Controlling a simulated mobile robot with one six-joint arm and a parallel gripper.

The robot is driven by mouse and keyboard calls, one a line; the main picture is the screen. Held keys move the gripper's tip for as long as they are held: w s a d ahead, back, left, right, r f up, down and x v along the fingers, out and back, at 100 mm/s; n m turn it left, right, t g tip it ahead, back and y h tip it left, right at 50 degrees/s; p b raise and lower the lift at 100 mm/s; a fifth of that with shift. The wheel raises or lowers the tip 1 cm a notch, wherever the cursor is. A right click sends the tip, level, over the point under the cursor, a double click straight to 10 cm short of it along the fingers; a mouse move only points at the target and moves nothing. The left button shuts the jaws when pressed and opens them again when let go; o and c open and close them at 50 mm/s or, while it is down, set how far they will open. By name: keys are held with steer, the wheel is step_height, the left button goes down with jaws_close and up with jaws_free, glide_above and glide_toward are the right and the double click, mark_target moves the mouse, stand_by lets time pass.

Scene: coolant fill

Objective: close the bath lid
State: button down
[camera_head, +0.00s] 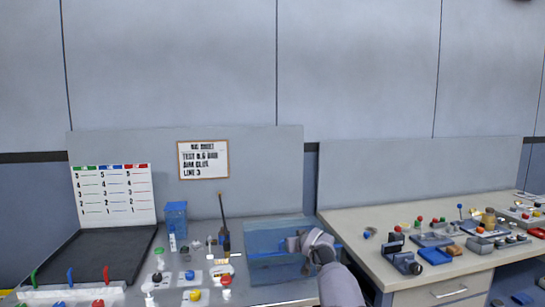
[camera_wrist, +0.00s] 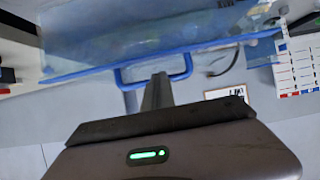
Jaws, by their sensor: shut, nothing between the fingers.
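The bath (camera_head: 262,274) stands on the left bench, right of its middle. Its lid (camera_head: 268,234) is a see-through bluish panel with a blue edge; its exact tilt is hard to tell. In the wrist view, the lid (camera_wrist: 120,30) fills the upper part. Its blue edge bar carries a U-shaped blue handle (camera_wrist: 122,78). My gripper (camera_head: 290,244) is over the bath at the lid, partly hiding it. In the wrist view, my gripper (camera_wrist: 157,82) is shut and empty, its fingertips within the handle's outline. Whether they touch the handle is unclear.
Left of the bath are a blue container (camera_head: 176,222), a dark upright tool (camera_head: 224,238), and several small bottles and knobs. A black tray (camera_head: 100,255) lies at far left. The right bench (camera_head: 345,222) holds several small devices. A sign (camera_head: 203,159) hangs behind.

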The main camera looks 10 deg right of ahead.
steer(key=shift+s+f, duration=0.1)
steer(key=shift+f, duration=0.55)
step_height(320, 180, up, 4)
steer(key=p, duration=0.1)
steer(key=s+f+b, duration=0.4)
steer(key=s+b, duration=0.5)
steer(key=s+a+r+g+y, duration=0.1)
steer(key=s+a+r, duration=0.3)
steer(key=s, duration=0.5)
steer(key=s+a+r+m+g+y, duration=0.1)
steer(key=s+a+r, duration=0.1)
steer(key=s+a, duration=0.55)
steer(key=s+a+r+g+y, duration=0.1)
steer(key=s+a+r, duration=0.25)
steer(key=s, duration=0.65)
steer(key=s+f+m+g, duration=0.1)
steer(key=s+f, duration=0.4)
steer(key=s, duration=0.8)
steer(key=s+a+f+m+g+h, duration=0.1)
steer(key=s+f, duration=0.4)
steer(key=s, duration=0.9)
steer(key=shift+s+m+g, duration=0.15)
steer(key=shift+m+g, duration=0.65)
steer(key=shift+g, duration=0.1)
